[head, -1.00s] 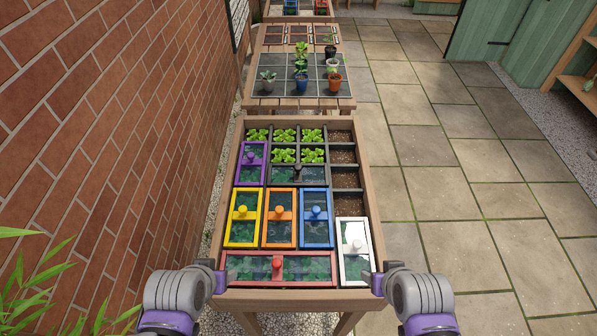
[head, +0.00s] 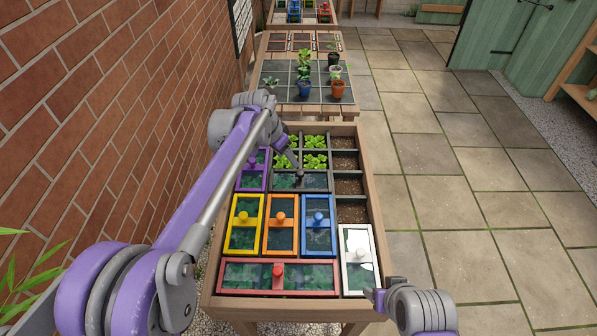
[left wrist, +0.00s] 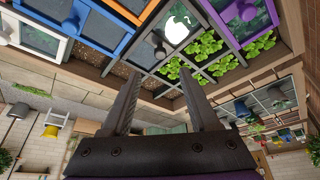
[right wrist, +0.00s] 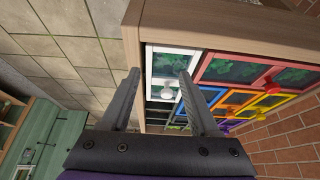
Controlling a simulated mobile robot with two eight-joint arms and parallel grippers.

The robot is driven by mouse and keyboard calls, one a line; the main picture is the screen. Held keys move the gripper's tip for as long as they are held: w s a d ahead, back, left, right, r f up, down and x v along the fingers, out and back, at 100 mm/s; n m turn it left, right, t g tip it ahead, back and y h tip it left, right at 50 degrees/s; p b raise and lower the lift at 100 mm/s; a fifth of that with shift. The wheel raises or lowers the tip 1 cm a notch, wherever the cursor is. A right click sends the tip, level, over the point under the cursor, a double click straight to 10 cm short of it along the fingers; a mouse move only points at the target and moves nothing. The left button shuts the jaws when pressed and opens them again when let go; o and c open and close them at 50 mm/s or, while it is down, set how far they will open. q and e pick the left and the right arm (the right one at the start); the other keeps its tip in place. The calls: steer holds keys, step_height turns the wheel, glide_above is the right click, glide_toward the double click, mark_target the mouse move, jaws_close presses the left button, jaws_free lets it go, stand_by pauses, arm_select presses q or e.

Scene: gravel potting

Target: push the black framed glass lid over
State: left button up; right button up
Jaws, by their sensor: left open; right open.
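The black framed glass lid (head: 316,182) lies across the middle of the planter box, over green leaves, with its dark knob (head: 298,176) upward. My left gripper (head: 293,161) is open and empty, reaching down just behind the knob. In the left wrist view the lid (left wrist: 146,55) and its knob lie ahead of the open fingers (left wrist: 158,72); whether they touch I cannot tell. My right gripper (head: 374,298) is open and empty at the near right corner. The right wrist view shows it (right wrist: 159,72) near the white framed lid (right wrist: 172,62).
Purple (head: 250,181), yellow (head: 232,238), orange (head: 269,238), blue (head: 331,238) and red (head: 245,290) framed lids lie around the black one. Bare soil cells (head: 347,186) line the right side. A brick wall (head: 100,90) stands close at the left.

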mark_target(300, 172)
arm_select(q)
steer(key=x, duration=1.1)
steer(key=shift+w+d+f, duration=0.1)
steer(key=shift+w+d, duration=0.25)
jaws_close()
stand_by(1.0)
